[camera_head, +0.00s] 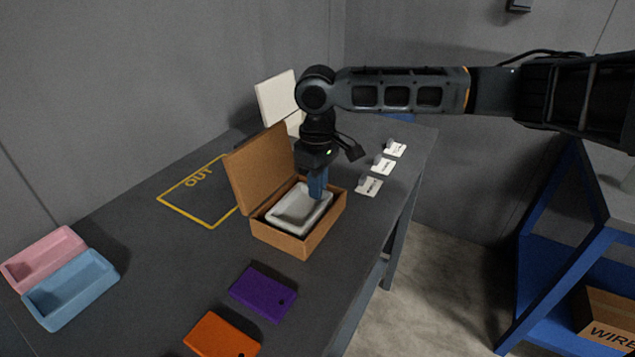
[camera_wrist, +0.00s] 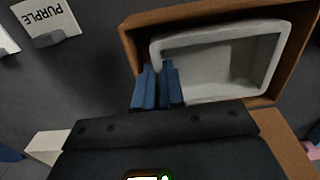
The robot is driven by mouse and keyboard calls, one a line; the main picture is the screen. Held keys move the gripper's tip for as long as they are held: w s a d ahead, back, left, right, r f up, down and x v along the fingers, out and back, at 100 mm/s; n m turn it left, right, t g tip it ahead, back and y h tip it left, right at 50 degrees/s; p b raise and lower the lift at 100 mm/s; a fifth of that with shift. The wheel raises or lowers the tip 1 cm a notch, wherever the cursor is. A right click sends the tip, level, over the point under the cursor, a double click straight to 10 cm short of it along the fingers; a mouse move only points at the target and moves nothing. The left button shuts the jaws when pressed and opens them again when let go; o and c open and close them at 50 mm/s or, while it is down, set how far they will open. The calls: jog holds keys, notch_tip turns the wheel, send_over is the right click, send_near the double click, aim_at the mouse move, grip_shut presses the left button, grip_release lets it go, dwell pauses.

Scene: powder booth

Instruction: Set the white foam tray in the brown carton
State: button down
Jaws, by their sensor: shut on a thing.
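The white foam tray (camera_head: 297,208) is inside the brown carton (camera_head: 283,239), near the level of its rim; I cannot tell whether it touches the bottom. The carton's lid stands open at its back left. My gripper (camera_head: 318,186) reaches down over the carton's right side, its blue fingers shut on the tray's rim. In the wrist view the tray (camera_wrist: 212,58) lies within the carton walls (camera_wrist: 135,45), and my fingers (camera_wrist: 158,85) are at its near left corner. The tray is empty.
Pink (camera_head: 45,255) and blue (camera_head: 70,290) trays lie at the left. Purple (camera_head: 263,292) and orange (camera_head: 222,335) plates lie in front. A yellow OUT outline (camera_head: 203,190) is bare. Label cards (camera_head: 369,186) stand right of the carton, and a white open box (camera_head: 277,97) stands behind.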

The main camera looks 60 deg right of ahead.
jog(key=shift+f, duration=0.3)
dwell(0.6)
jog(key=c, duration=1.2)
grip_release()
jog(key=shift+o, duration=0.2)
notch_tip(320, 180, up, 8)
jog(key=shift+f+b, duration=0.1)
jog(key=shift+b, duration=0.2)
